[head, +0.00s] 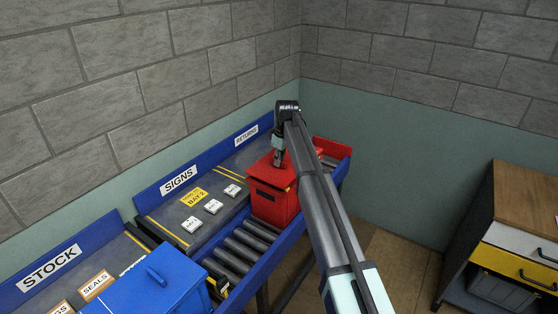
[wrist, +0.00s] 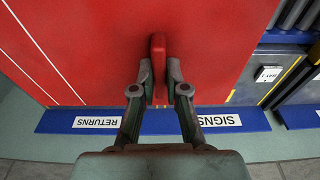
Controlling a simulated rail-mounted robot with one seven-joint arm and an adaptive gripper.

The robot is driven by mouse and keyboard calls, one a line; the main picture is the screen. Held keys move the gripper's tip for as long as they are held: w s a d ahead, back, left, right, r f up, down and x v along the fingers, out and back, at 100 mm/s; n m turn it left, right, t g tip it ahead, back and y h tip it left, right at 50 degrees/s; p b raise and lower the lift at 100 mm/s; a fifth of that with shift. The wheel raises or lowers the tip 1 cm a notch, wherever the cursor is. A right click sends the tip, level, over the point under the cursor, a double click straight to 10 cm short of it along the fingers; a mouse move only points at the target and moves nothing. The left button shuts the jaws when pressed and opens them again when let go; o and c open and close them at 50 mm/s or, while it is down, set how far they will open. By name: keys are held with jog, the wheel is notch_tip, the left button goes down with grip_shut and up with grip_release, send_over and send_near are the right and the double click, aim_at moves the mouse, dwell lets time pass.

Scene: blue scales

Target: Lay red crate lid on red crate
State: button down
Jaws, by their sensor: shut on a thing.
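The red crate (head: 272,205) stands on the roller conveyor in the middle of the head view, partly behind my arm. The red crate lid (head: 262,171) is at the top of the crate, under my gripper (head: 279,158). In the wrist view the flat red lid (wrist: 90,45) fills much of the picture. My gripper (wrist: 159,82) is shut on the lid's upright red handle (wrist: 158,48), one finger on each side. The lid hides the crate in the wrist view. I cannot tell whether the lid touches the crate's rim.
A blue lidded box (head: 155,285) stands at the lower left. Bare rollers (head: 240,250) lie between it and the crate. A blue-backed shelf with a SIGNS label (head: 179,180) and small tags runs behind. A wooden-topped cabinet (head: 520,205) stands at the right.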

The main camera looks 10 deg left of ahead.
jog(key=shift+f, duration=0.45)
dwell(0.9)
jog(key=c, duration=1.1)
grip_release()
jog(key=shift+r, duration=0.1)
jog(key=shift+r+p, duration=1.65)
jog(key=shift+r, duration=2.3)
jog(key=shift+f, duration=0.1)
